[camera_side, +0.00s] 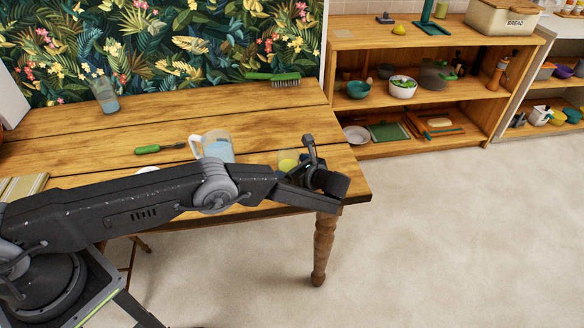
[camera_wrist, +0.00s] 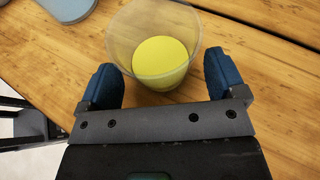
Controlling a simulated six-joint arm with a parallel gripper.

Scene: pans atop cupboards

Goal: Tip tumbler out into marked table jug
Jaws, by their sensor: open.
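A clear tumbler with yellow contents (camera_wrist: 165,60) stands on the wooden table near its right end. It also shows in the side view (camera_side: 288,160), partly hidden behind my arm. My gripper (camera_wrist: 161,78) is open, with one blue finger on each side of the tumbler's near part. I cannot tell whether the fingers touch it. A clear jug with a white handle and bluish contents (camera_side: 217,147) stands to the left of the tumbler, its lower part hidden by my arm. I cannot make out a mark on it. A blue-grey shape (camera_wrist: 68,8) is cut off at the wrist view's top left.
A glass with bluish contents (camera_side: 105,95) stands at the table's back left. A green-handled tool (camera_side: 158,149) lies left of the jug, and a green brush (camera_side: 273,78) lies at the back edge. The wooden table (camera_side: 60,115) has bare room between them. Shelves stand beyond.

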